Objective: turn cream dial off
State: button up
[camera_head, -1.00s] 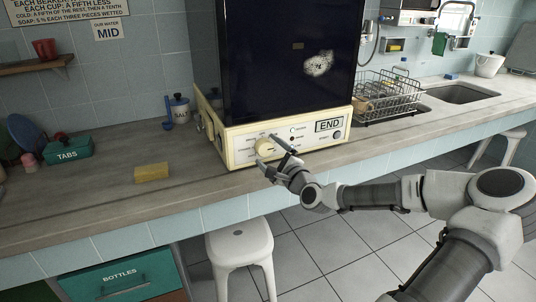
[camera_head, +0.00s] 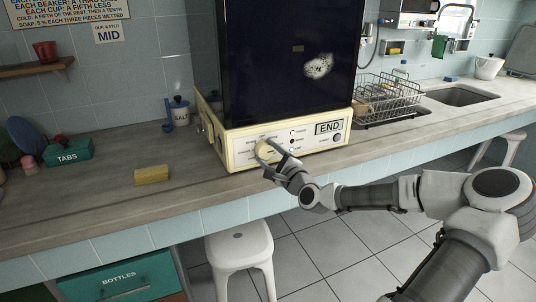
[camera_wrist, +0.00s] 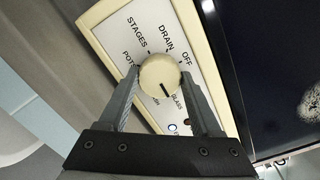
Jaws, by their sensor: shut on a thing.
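The cream dial (camera_head: 263,152) is a round knob on the cream front panel of a large dark-fronted machine (camera_head: 290,60). The OFF label (camera_wrist: 186,60) is at the dial's upper right. My gripper (camera_head: 268,152) is at the panel, its fingers on either side of the dial. In the wrist view my gripper (camera_wrist: 161,78) is shut on the dial. The fingers hide parts of the labels.
A yellow sponge (camera_head: 152,175) lies on the counter (camera_head: 110,195) left of the machine. A blue-lidded SALT jar (camera_head: 181,110) and a green TABS box (camera_head: 67,152) stand farther back. A dish rack (camera_head: 388,97) is at right. A white stool (camera_head: 240,250) stands below the counter.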

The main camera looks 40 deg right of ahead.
jog(key=n+p, duration=0.2)
jog(key=n, duration=0.1)
jog(key=shift+r+n, duration=0.15)
jog(key=shift+n, duration=0.15)
jog(key=n+p, duration=0.2)
jog(key=n, duration=0.3)
jog(key=shift+g, duration=0.3)
jog(key=n, duration=0.4)
jog(key=shift+a+h, duration=0.1)
jog(key=shift+h, duration=0.3)
jog(key=shift+n+g+b, duration=0.3)
jog(key=shift+n+b, duration=0.6)
jog(key=shift+n, duration=1.2)
jog(key=shift+h, duration=0.3)
jog(key=o, duration=1.4)
jog(key=shift+c, duration=0.2)
